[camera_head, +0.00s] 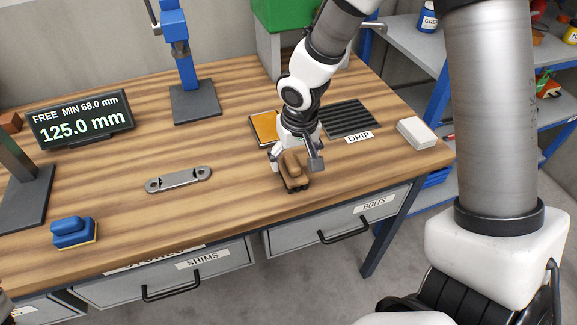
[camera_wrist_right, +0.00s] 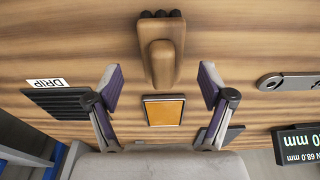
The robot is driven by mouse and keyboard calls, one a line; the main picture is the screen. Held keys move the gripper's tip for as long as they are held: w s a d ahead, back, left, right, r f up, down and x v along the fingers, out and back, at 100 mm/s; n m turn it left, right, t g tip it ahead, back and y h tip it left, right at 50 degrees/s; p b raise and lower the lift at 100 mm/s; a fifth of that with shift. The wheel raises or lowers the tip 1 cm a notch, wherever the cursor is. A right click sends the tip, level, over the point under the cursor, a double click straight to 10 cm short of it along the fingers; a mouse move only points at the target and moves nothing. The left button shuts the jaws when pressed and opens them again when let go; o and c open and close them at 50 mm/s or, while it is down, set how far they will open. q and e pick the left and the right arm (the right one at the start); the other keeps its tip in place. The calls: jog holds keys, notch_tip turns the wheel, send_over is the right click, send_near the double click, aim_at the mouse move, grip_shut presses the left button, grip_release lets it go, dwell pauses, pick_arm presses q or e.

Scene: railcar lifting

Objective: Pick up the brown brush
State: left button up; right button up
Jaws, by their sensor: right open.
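The brown brush (camera_head: 293,172) lies on the wooden bench near its front edge, with a raised brown handle and dark bristles at its near end. My right gripper (camera_head: 297,162) is over it from above, its fingers apart. In the right wrist view the brush (camera_wrist_right: 161,55) lies centred between the open fingers of my right gripper (camera_wrist_right: 161,84), with a clear gap on both sides. No contact with the brush shows.
An orange pad (camera_head: 264,129) and the ribbed black DRIP mat (camera_head: 348,119) lie behind the brush. A white block (camera_head: 416,133) is right.

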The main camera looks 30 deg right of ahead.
aim_at(292, 161)
notch_tip(292, 161, down, 3)
jog(key=shift+f, duration=0.1)
jog(key=shift+w+f+b, duration=0.3)
jog(key=shift+w+f, duration=0.65)
jog(key=shift+f, duration=0.15)
jog(key=shift+s+r, duration=0.2)
jog(key=shift+s, duration=0.05)
jog(key=shift+c, duration=0.3)
jog(key=shift+s+r, duration=0.15)
jog(key=shift+s, duration=0.05)
jog(key=c, duration=1.1)
jog(key=shift+w, duration=0.1)
jog(key=shift+c, duration=0.8)
